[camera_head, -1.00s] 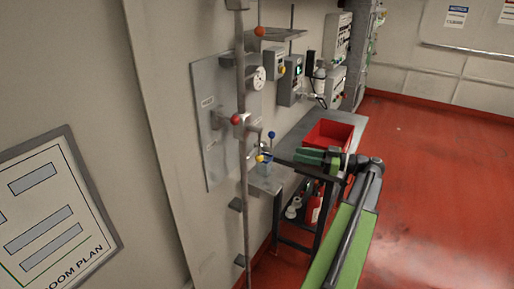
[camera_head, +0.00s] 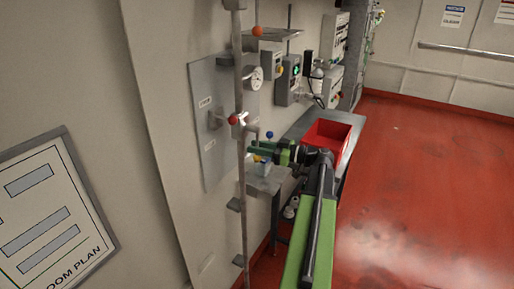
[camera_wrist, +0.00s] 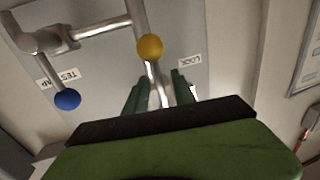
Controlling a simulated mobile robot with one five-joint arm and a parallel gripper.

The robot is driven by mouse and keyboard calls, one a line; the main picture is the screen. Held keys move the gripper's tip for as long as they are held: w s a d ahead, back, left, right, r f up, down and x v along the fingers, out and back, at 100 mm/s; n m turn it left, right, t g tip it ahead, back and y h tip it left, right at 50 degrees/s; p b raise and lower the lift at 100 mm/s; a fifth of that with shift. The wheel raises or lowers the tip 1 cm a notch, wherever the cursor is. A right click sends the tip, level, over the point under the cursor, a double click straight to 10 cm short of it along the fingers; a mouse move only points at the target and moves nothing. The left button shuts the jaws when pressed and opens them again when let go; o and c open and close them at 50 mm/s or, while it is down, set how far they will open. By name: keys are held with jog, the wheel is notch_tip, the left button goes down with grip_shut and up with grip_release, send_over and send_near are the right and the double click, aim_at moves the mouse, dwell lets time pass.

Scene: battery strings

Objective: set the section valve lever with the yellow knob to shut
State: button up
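The yellow knob (camera_wrist: 150,47) of the section valve lever shows in the wrist view, just beyond my fingertips. In the head view the yellow knob (camera_head: 258,158) is a small spot partly hidden by my gripper (camera_head: 258,150). In the wrist view my gripper (camera_wrist: 159,82) is open, its two green fingers apart. A metal rod runs down from the knob into the view between the fingers; I see no contact. A blue knob (camera_wrist: 67,99) sits to the left, near a label reading TEST TAP (camera_wrist: 62,78). A label (camera_wrist: 190,62) reading LOCK is right of the yellow knob.
A vertical pipe (camera_head: 240,190) stands before the grey wall panel (camera_head: 208,110). A red knob (camera_head: 233,119) and an orange knob (camera_head: 257,31) sit higher. A red bin (camera_head: 326,137) stands on the bench behind my arm. The red floor (camera_head: 430,200) at right is clear.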

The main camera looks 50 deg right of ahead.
grip_shut()
dwell(1.2)
jog(key=shift+d, duration=0.2)
jog(key=shift+a, duration=0.2)
